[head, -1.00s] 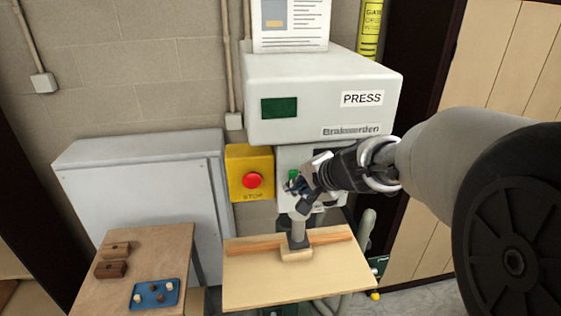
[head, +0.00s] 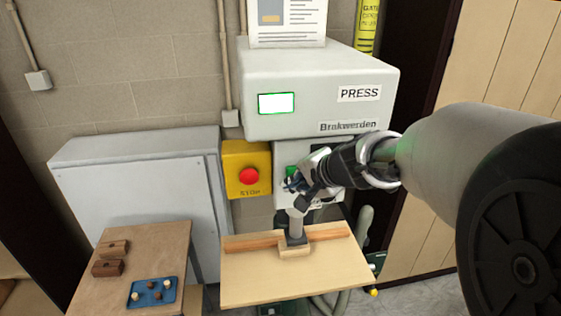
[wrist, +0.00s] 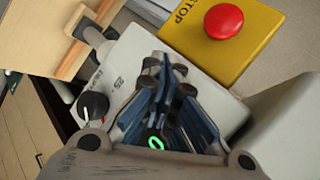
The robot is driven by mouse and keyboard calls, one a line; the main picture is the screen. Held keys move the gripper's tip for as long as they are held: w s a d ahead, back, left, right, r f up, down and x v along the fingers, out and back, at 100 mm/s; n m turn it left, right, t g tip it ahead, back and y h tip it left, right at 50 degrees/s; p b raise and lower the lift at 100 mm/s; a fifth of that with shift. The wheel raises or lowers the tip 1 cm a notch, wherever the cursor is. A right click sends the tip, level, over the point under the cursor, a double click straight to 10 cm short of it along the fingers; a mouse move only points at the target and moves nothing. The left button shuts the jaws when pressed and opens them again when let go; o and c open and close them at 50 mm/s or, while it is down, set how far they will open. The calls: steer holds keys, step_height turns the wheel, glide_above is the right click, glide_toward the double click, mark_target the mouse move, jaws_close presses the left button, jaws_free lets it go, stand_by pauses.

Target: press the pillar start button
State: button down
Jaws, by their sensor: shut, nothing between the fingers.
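The pillar of the press (head: 283,152) carries a green start button (head: 292,171), partly hidden by my gripper (head: 291,184) in the head view. In the wrist view a glowing green ring (wrist: 156,143) shows low in the picture between the blue fingers. My gripper (wrist: 165,75) is shut and empty, its fingers close in front of the pillar's front panel. I cannot tell whether a fingertip touches the button. The display (head: 276,103) on the press head is lit white with a green edge.
A yellow box with a red STOP button (head: 249,176) sits just left of the pillar. Below are the press ram (head: 296,226) and a wooden board (head: 250,290). A side table (head: 115,285) with a blue tray (head: 152,292) stands at left. The wrist view shows a black knob (wrist: 93,105).

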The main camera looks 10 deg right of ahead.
steer(key=shift+s, duration=0.5)
steer(key=s+b, duration=0.1)
steer(key=s, duration=0.4)
steer(key=shift+b, duration=0.35)
steer(key=s+a+f+n+g+b, duration=0.35)
steer(key=s+f+n+b, duration=0.35)
steer(key=s+f+b, duration=0.7)
steer(key=s+d+f+n+h+b, duration=0.3)
steer(key=s+f+b, duration=0.5)
steer(key=s+f, duration=0.3)
step_height(320, 180, down, 2)
steer(key=shift+s+d+f+n+g+h+b, duration=0.1)
steer(key=shift+s+d+n+g+h+b, duration=0.2)
steer(key=shift+d+n+g+h+b, duration=0.25)
